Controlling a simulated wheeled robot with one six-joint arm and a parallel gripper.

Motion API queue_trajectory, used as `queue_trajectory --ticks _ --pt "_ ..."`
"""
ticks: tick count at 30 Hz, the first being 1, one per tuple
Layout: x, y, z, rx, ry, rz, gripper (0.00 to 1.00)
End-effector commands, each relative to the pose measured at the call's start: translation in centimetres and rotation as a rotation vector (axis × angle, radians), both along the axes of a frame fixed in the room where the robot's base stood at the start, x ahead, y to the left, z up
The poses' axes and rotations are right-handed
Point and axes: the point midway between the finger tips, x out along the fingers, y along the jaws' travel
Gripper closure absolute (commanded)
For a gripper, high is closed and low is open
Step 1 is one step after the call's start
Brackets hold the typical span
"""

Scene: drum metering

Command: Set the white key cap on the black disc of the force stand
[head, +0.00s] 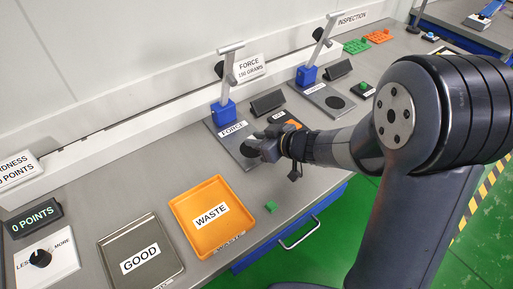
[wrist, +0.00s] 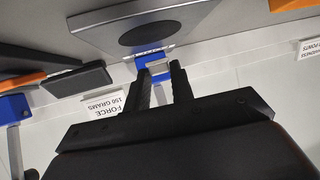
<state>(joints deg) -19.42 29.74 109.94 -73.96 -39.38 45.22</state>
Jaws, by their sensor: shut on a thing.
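The force stand (head: 228,132) is a grey plate with a blue block and a pale lever post. In the head view my gripper (head: 256,147) is over the front part of its plate and hides most of the disc. In the wrist view the black disc (wrist: 150,32) lies bare on the plate, beyond my fingertips. My gripper (wrist: 160,76) is shut on a small pale piece (wrist: 159,68), which looks like the white key cap. It is hard to tell apart from the stand's blue block and post behind it. I cannot tell its height above the plate.
An orange WASTE tray (head: 181,204) and a grey GOOD tray (head: 107,243) stand to the left. A small green block (head: 271,206) lies near the bench edge. A second stand (head: 318,88) with a black disc is to the right, and a dark display (head: 267,102) stands between.

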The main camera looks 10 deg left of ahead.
Motion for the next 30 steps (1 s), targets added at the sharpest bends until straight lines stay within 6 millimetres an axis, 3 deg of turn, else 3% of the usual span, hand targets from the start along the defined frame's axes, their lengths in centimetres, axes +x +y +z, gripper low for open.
queue_trajectory --ticks 1,5,17,18,25,30 --pt "0.0 0.0 -1.3 -0.001 0.005 0.0 0.98" --pt "0.0 0.0 -2.6 0.001 0.003 -0.001 0.98" --pt "0.0 0.0 -3.0 0.0 0.002 0.0 0.98" --pt "0.0 0.0 -2.9 -0.001 0.001 0.001 0.75" --pt "0.0 0.0 -2.9 -0.001 0.001 0.001 0.56" --pt "0.0 0.0 -2.9 -0.001 0.001 0.001 0.55"
